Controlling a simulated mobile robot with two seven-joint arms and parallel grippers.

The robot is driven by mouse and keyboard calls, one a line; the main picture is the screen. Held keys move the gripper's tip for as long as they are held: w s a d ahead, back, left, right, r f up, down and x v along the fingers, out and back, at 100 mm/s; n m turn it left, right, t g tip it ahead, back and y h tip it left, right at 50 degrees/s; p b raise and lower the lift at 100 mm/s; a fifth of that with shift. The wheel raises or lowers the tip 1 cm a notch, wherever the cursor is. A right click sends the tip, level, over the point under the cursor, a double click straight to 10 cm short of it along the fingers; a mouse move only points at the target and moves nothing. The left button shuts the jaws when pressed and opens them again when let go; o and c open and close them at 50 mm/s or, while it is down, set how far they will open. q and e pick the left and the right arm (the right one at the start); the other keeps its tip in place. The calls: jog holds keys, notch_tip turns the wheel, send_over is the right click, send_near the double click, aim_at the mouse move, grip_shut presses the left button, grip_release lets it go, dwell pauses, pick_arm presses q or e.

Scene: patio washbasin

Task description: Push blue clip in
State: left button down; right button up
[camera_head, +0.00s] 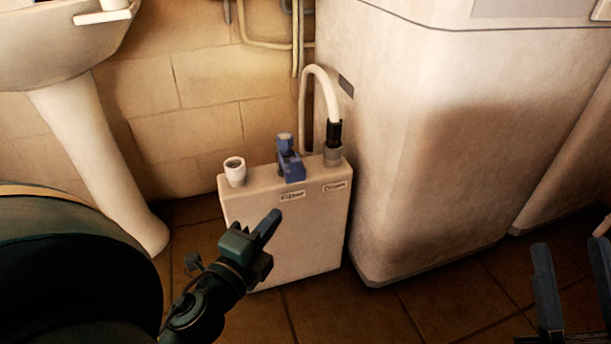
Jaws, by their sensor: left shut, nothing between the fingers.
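The blue clip (291,165) sits on top of the pale box (316,235), between a white open-topped fitting (235,171) and a hose connector (333,155). A part of the clip stands up above the box top. My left gripper (268,227) is shut and empty. In the picture it is in front of the box face, below and left of the clip, apart from it. My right gripper (574,290) is at the lower right edge, with its two fingers spread apart and nothing seen between them. It is partly cut off by the frame.
A white hose (315,78) arches from the connector toward the wall. A large pale cabinet (440,140) stands close on the right of the box. A washbasin pedestal (100,150) is at left. Two labels are on the box front. Tiled floor (400,315) is clear in front.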

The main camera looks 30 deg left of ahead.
aim_at(286, 168)
dwell(0.4)
pick_arm(q)
jog(key=w+a, duration=0.1)
jog(key=w, duration=0.3)
jog(key=w+a+b, duration=0.1)
jog(key=w, duration=0.3)
jog(key=w+a, duration=0.1)
jog(key=w, duration=0.2)
jog(key=shift+w, duration=0.4)
jog(key=shift+w+a, duration=0.4)
jog(key=shift+a, duration=0.05)
pick_arm(e)
jog(key=shift+s+d+r+n+y, duration=0.1)
jog(key=shift+s+r+n+y, duration=0.05)
jog(key=shift+r+n+y, duration=0.45)
jog(key=shift+s+d+r+n+y, duration=0.1)
jog(key=shift+r+n+y, duration=0.3)
jog(key=shift+n+y, duration=0.3)
jog(key=shift+a, duration=0.1)
pick_arm(q)
jog(key=shift+w+a+r, duration=0.1)
jog(key=shift+w+a, duration=0.05)
jog(key=w+a, duration=0.2)
jog(key=shift+w+a+p, duration=0.15)
jog(key=shift+a+p, duration=0.15)
jog(key=shift+a, duration=0.25)
pick_arm(e)
jog(key=shift+w+a+f+m+h, duration=0.1)
jog(key=shift+w+f+m+h, duration=0.15)
jog(key=shift+f+m+h, duration=0.8)
